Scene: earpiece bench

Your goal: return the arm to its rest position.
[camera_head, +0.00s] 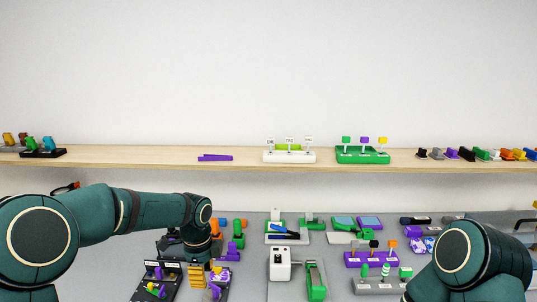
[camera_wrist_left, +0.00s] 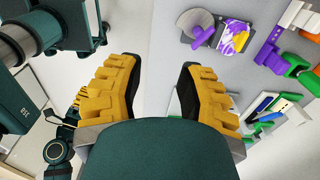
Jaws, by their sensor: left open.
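My left arm (camera_head: 95,215) reaches in from the left, with its wrist turned down over the front left of the bench. My left gripper (camera_head: 197,272) hangs below that wrist, close to small dark trays with purple and yellow pieces. In the left wrist view, the left gripper (camera_wrist_left: 157,66) shows two yellow ridged fingers spread wide with nothing between them. My right arm (camera_head: 468,258) shows at the lower right in the head view, and its gripper is out of that view. A small yellow ridged part (camera_wrist_left: 73,105) in the wrist view may be the right gripper, mostly hidden.
The grey bench (camera_head: 330,222) carries several stands and fixtures, including a white box (camera_head: 280,264) and a purple rack (camera_head: 371,260). Behind it, a wooden shelf (camera_head: 120,158) holds a white holder (camera_head: 289,157) and a green holder (camera_head: 362,157). The air above the shelf is clear.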

